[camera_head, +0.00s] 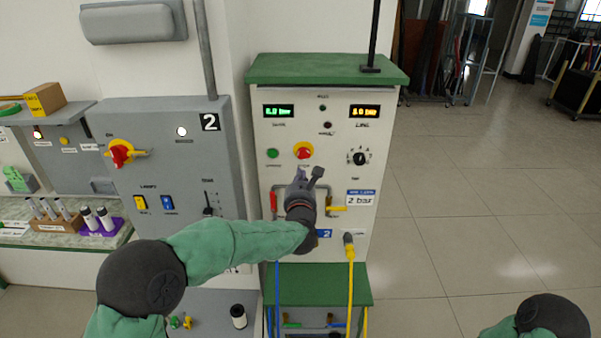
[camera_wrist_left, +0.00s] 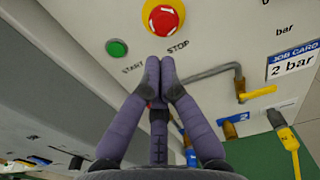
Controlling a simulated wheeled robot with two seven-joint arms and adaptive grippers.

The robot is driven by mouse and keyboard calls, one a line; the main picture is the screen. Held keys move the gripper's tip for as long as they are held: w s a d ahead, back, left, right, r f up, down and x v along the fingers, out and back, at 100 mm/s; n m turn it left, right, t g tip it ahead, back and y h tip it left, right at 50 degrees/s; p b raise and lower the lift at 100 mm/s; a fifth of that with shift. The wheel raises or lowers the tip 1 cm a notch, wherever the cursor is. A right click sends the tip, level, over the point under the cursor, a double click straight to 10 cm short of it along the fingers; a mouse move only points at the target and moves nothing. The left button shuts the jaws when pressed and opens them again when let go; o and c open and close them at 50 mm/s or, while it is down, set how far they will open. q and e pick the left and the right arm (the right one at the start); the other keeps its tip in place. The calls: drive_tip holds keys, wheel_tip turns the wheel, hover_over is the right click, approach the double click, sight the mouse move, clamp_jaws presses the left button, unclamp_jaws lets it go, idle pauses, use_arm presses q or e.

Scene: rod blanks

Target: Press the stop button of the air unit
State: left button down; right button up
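The air unit is a white cabinet (camera_head: 338,225) with a green top, standing in the middle of the head view. Its stop button (camera_head: 303,151) is a red mushroom head on a yellow ring, and it shows at the top edge of the left wrist view (camera_wrist_left: 163,17). A green start button (camera_head: 273,153) sits to its left. My left gripper (camera_head: 304,176) is just below the stop button in the head view. In the left wrist view its fingertips (camera_wrist_left: 160,66) are together and empty, below the red button. Contact with the panel cannot be told. My right gripper is out of view.
A dial (camera_head: 360,158) is right of the stop button. Pipework with a yellow-handled valve (camera_head: 337,209) runs close around my left gripper. A yellow hose (camera_head: 350,280) and a blue hose hang below. A grey control panel (camera_head: 165,200) stands left; open floor lies right.

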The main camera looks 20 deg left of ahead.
use_arm(q)
drive_tip(key=v, duration=0.6)
drive_tip(key=shift+r+b, duration=0.2)
drive_tip(key=shift+b, duration=0.1)
drive_tip(key=shift+w+f, duration=0.1)
